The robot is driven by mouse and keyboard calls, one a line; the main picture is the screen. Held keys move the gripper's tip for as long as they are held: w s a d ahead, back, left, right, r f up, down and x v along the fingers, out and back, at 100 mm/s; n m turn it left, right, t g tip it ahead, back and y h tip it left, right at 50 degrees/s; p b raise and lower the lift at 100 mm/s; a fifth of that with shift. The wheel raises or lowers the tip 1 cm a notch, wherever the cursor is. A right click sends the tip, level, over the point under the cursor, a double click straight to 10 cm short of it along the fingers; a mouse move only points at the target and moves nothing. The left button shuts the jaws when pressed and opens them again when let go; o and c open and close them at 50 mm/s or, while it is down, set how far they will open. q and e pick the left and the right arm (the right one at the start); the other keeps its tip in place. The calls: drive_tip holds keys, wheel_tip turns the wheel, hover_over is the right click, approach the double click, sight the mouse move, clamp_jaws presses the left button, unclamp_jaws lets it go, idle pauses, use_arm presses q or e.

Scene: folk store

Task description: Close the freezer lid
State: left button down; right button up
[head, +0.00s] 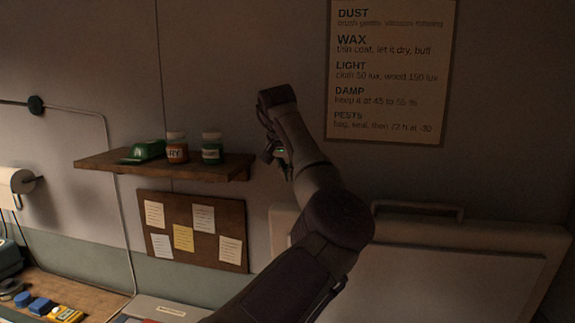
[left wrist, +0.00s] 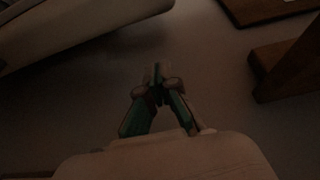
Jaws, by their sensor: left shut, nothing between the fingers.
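The freezer lid (head: 490,238) stands raised against the wall at the lower right of the head view, with a bar handle (head: 418,206) along its top edge. Its lower part is out of frame. A pale slab, likely the lid (left wrist: 75,30), fills the upper left of the left wrist view. My left arm crosses in front of the lid's left side. My left gripper (head: 277,152) is up near the wall, above the lid's left top corner. In the left wrist view its fingers (left wrist: 157,74) are together and empty, apart from the slab. My right gripper is out of view.
A wall shelf (head: 200,173) with jars and a green item is left of my left gripper. A pinboard (head: 150,195) hangs below it. A paper sign (head: 390,120) is on the wall above the lid. A cluttered bench (head: 95,296) is at the lower left.

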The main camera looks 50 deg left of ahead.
use_arm(q)
drive_tip(key=p+x, duration=0.3)
drive_tip(key=x, duration=0.3)
drive_tip(key=s+d, duration=0.1)
drive_tip(key=s+d+p, duration=0.1)
drive_tip(key=shift+s+d+f, duration=0.1)
drive_tip(key=shift+s+f, duration=0.05)
drive_tip(key=shift+s, duration=0.2)
drive_tip(key=shift+s+f, duration=0.1)
drive_tip(key=shift+f, duration=0.25)
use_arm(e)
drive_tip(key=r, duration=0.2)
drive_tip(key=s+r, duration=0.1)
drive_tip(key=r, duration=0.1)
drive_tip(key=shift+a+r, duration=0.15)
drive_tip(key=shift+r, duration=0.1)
